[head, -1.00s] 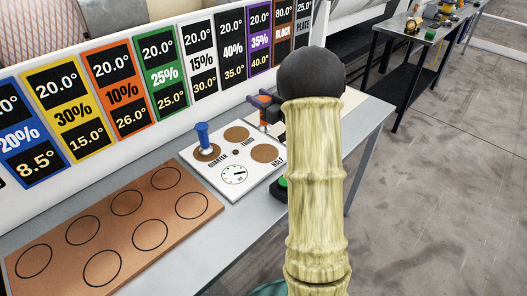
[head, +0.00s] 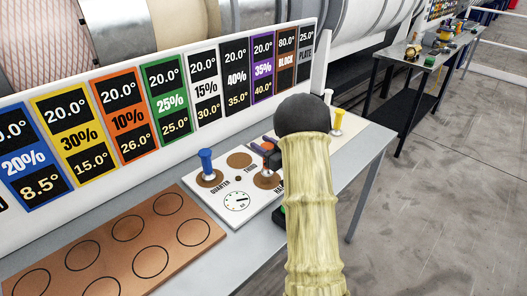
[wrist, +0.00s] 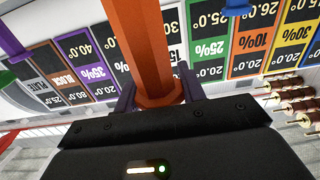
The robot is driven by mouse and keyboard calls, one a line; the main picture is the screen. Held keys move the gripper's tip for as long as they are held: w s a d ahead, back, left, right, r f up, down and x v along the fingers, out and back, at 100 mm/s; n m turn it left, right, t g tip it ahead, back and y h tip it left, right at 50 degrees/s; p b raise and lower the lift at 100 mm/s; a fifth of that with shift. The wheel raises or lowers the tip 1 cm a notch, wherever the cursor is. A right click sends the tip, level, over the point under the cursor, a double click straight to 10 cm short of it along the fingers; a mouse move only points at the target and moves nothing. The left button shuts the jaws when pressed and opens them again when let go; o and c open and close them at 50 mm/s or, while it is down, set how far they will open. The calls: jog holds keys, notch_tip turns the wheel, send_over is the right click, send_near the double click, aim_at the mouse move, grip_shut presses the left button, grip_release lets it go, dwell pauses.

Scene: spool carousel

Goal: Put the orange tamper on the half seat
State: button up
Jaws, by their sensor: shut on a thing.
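The orange tamper (wrist: 145,45) is between the purple fingers of my gripper (wrist: 157,85) in the wrist view; its shaft runs up out of the picture. In the head view my gripper (head: 269,148) is small and partly behind my arm. It is over the half seat (head: 266,183), a brown disc on the white board (head: 222,212). The tamper's lower part shows in dull red-orange just above that disc. I cannot tell whether it touches the seat. A blue tamper (head: 206,161) stands on the quarter seat. The third seat (head: 239,160) is empty.
A brown board (head: 110,257) with empty outlined circles lies left of the white board. Coloured number cards (head: 129,117) line the panel behind. A yellow tamper (head: 338,119) stands farther right, beyond my arm. A second table (head: 412,60) with small items is at the back right.

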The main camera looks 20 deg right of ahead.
aim_at(266, 172)
jog(key=shift+f, duration=1.35)
jog(key=shift+f, duration=0.1)
jog(key=shift+f, duration=0.15)
jog(key=o, duration=1.3)
jog(key=shift+w, duration=0.1)
jog(key=shift+o, duration=0.2)
